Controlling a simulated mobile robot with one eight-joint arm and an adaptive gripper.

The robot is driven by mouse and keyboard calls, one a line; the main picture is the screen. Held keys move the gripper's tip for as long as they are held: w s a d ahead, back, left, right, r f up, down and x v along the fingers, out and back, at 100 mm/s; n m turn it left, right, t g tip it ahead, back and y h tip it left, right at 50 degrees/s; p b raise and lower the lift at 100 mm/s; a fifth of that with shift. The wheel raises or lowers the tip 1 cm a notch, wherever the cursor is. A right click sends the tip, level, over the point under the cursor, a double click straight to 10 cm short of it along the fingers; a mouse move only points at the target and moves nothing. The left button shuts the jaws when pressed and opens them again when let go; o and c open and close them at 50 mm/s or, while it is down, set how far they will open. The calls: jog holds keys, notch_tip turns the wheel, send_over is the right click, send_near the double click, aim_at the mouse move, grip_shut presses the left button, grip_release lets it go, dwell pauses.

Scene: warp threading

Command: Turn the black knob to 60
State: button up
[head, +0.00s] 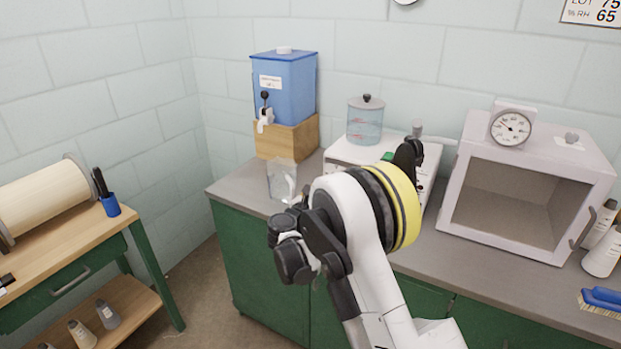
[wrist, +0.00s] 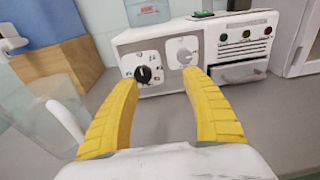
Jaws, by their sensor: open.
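The scale marks are too small to read. A second dial with a pale knob (wrist: 184,55) is to its right. My gripper (wrist: 164,82) is open and empty, its yellow fingers spread, with the black knob beyond and near the left fingertip. I cannot see any contact. In the head view my gripper and arm hide the machine's front; its white top (head: 345,152) shows behind my wrist.
A clear pitcher (head: 281,179) stands on the grey counter left of my gripper. Behind it a blue dispenser (head: 285,85) rests on a wooden block (head: 288,139). A lidded glass jar (head: 365,120) stands on the machine.

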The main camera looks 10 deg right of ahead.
jog(key=a+f+n, duration=0.1)
jog(key=w+a+f+n+t, duration=0.1)
jog(key=a, duration=0.1)
jog(key=shift+a, duration=0.2)
jog(key=shift+w+a+f+n, duration=0.15)
jog(key=shift+f+n, duration=0.05)
jog(key=shift+n, duration=0.1)
jog(key=b+x, duration=0.3)
jog(key=x, duration=0.6)
jog(key=shift+w+d, duration=0.2)
jog(key=shift+w+d+r+b, duration=0.1)
jog(key=shift+w+d+b, duration=0.2)
jog(key=shift+w, duration=0.1)
jog(key=shift+c, duration=0.2)
jog(key=c, duration=1.1)
